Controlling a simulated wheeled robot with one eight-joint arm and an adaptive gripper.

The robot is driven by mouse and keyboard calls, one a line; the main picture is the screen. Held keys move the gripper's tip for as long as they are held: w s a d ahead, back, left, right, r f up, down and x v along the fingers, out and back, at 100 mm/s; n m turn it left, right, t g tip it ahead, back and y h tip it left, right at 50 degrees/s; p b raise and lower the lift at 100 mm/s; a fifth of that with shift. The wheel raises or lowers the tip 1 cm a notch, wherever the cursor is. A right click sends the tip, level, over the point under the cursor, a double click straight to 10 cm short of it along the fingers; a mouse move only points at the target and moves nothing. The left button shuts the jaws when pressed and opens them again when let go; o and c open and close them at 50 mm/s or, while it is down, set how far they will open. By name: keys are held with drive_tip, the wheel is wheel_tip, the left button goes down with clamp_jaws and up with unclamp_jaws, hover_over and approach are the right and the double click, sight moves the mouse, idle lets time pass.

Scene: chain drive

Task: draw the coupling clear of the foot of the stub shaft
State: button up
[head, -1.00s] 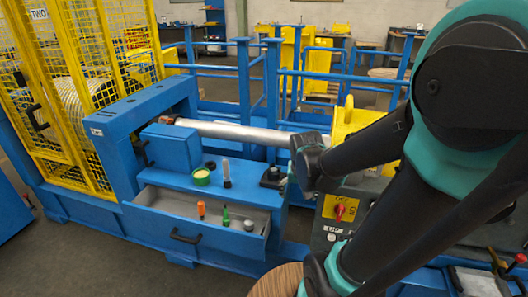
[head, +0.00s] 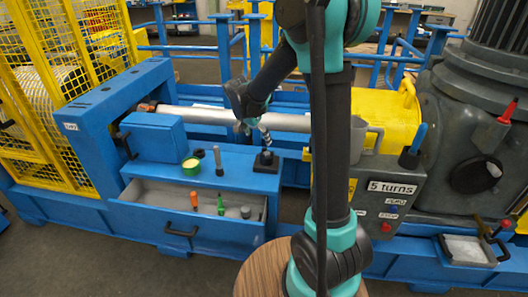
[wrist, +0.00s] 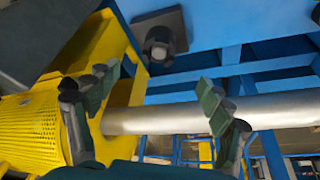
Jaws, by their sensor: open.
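My gripper (head: 253,128) is open above the black square block on the blue bench, with empty space between its fingers. In the wrist view its two dark green fingers (wrist: 158,92) stand wide apart. The black block (head: 266,165) carries a short dark round piece (head: 266,155), seemingly the coupling on the stub shaft. In the wrist view this round piece (wrist: 158,46) shows a paler end and lies beyond the fingertips, apart from both. I cannot tell coupling from shaft at this size. The long silver shaft (head: 230,119) runs behind, crossing the wrist view beyond the fingers.
A green-rimmed cup (head: 191,166), a dark ring (head: 199,153) and an upright grey-tipped rod (head: 218,162) stand on the bench left of the block. The open drawer (head: 160,196) in front holds small parts. A yellow housing (head: 385,120) is at right.

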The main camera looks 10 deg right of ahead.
sight(266, 154)
drive_tip(key=x, duration=1.4)
clamp_jaws()
